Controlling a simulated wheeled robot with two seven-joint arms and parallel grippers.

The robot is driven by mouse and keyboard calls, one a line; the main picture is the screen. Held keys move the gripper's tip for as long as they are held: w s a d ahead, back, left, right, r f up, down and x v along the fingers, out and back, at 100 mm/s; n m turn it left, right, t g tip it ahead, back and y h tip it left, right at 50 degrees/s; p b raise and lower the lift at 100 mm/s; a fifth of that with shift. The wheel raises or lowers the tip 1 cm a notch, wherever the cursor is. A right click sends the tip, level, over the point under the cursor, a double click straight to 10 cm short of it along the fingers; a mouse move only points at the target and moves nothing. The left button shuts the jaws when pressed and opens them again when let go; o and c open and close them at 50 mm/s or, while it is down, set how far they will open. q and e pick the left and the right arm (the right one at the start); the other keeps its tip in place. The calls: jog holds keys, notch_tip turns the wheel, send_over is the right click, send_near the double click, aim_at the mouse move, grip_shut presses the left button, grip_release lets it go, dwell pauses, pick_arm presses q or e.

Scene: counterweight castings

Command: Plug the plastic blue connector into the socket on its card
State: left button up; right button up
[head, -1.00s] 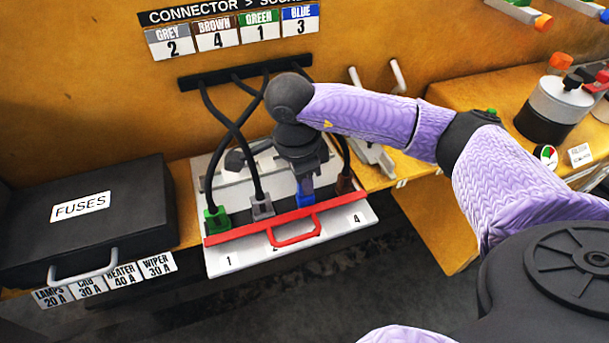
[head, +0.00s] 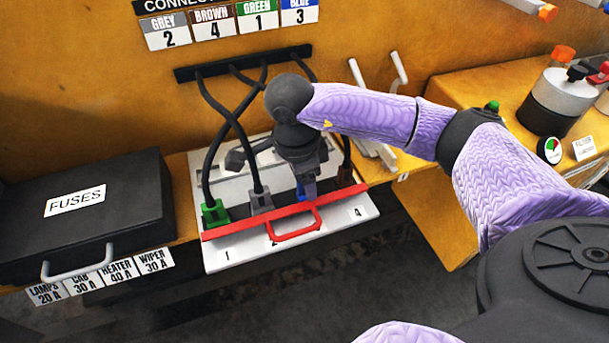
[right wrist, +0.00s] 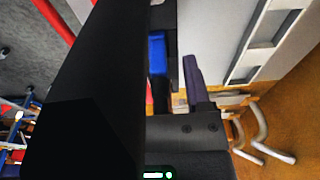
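The blue connector (head: 301,191) stands upright behind the red bar (head: 250,221) on the white card (head: 228,262), between the grey and brown connectors. How deep it sits is hidden. My right gripper (head: 308,186) points down at it, one grey finger covering its right side. In the right wrist view the blue connector (right wrist: 157,52) shows beside a large black part. A dark finger stands to its right with a gap visible; the other finger is not clear, so its grip cannot be told. My left gripper is not in view.
A green connector (head: 214,212) stands at 1, a grey connector (head: 261,200) at 2 and a brown connector (head: 345,175) at 4. Black cables cross above them. A red handle (head: 295,232) juts forward. A black FUSES case (head: 85,225) lies left.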

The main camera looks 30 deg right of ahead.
jog(key=shift+r, duration=0.15)
jog(key=r, duration=0.2)
jog(key=r+p, duration=0.1)
jog(key=r, duration=0.2)
jog(key=a+r+p, duration=0.1)
jog(key=r, duration=0.2)
jog(key=shift+w+r, duration=0.15)
jog(key=shift+r, duration=0.1)
jog(key=shift+a+r, duration=0.1)
jog(key=shift+r, duration=0.45)
